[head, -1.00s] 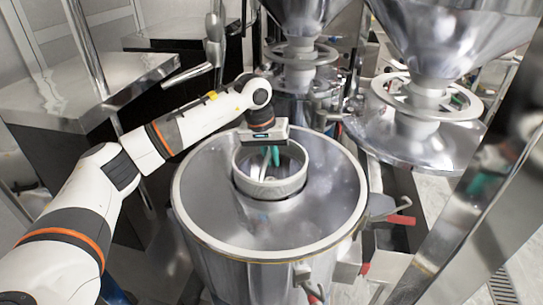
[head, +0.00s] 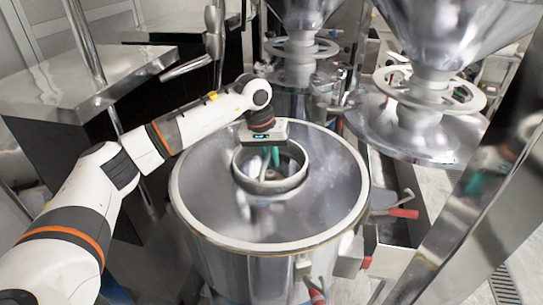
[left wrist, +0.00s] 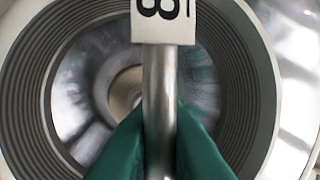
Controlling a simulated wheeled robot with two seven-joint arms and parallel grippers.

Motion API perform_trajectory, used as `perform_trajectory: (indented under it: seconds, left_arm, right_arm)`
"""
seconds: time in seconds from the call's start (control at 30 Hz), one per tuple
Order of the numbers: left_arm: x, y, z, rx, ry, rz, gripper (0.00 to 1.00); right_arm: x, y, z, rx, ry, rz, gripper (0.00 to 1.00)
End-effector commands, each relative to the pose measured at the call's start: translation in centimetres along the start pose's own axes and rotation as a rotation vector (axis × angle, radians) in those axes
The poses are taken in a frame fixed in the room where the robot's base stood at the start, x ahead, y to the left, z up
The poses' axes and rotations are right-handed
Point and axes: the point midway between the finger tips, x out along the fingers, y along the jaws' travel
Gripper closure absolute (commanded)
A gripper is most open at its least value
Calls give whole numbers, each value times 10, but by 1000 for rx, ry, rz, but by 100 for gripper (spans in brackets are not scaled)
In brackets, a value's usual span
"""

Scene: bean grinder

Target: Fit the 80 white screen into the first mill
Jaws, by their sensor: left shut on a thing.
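The white screen (head: 270,187) is a short ring seated low in the central opening of the open mill (head: 215,200); only its upper part shows above the metal. In the left wrist view its ribbed wall (left wrist: 38,90) surrounds a bright metal interior. A white tag (left wrist: 163,20) with black figures, partly cut off, sits on a metal bar (left wrist: 159,85). My left gripper (head: 275,157) reaches into the ring from above. Its green fingers are shut on that bar, one on each side. The ring's lower edge is hidden, so I cannot tell if it is fully seated. My right gripper is not in view.
Hoppers (head: 440,30) with white rings stand behind and to the right. Red-handled clamps (head: 403,213) stick out from the mill's side. A metal-topped cabinet (head: 75,85) stands at the left. The mill's broad top around the ring is clear.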

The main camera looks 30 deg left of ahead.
Motion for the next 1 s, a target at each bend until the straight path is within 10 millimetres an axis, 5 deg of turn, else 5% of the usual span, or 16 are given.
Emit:
perform_trajectory:
  seconds: [0.9, 1.0]
  left_arm:
    - [23, 4, -3, 0, -2, -1, 100]
    - [22, 4, -3, 0, -1, 0, 76]
  right_arm:
    - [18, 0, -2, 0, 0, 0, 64]
    - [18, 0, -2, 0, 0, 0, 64]
